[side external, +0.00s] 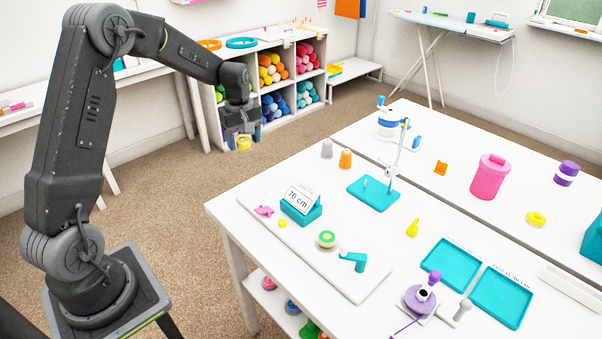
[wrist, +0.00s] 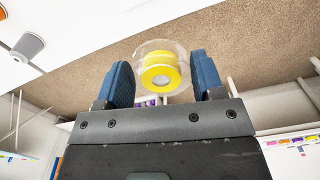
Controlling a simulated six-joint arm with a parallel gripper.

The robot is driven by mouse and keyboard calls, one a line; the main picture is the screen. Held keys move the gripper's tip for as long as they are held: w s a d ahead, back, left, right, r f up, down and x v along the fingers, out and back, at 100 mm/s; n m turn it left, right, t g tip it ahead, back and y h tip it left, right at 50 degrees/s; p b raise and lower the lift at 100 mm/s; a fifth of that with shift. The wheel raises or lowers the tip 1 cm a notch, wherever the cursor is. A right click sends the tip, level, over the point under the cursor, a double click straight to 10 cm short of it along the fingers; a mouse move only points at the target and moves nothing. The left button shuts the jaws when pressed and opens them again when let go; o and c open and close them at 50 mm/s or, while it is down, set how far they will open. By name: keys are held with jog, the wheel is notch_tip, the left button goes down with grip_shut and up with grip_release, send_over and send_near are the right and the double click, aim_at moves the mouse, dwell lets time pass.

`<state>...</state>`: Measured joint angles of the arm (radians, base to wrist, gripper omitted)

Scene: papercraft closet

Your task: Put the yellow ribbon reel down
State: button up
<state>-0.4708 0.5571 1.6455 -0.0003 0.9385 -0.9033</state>
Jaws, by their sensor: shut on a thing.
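The yellow ribbon reel (side external: 243,143) is between the fingers of my gripper (side external: 243,138), held in the air to the left of the white work table (side external: 232,222). In the wrist view the reel (wrist: 160,71) shows as a yellow roll with pale, clear flanges and a light centre. The blue fingers of my gripper (wrist: 160,80) stand on both sides of it and are shut on it. Carpet lies below the reel.
A shelf of coloured rolls (side external: 272,70) stands behind my gripper.

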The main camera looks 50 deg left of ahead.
jog(key=w+d+f, duration=0.2)
jog(key=w+f, duration=0.1)
jog(key=w, duration=0.3)
send_over(308, 178)
jog(key=s+d, duration=0.2)
jog(key=s, duration=0.1)
jog(key=f, duration=0.6)
jog(key=shift+w+d+f, duration=0.2)
jog(key=shift+w+f, duration=0.05)
jog(key=shift+f, duration=2.05)
jog(key=shift+f, duration=0.15)
jog(key=o, duration=0.9)
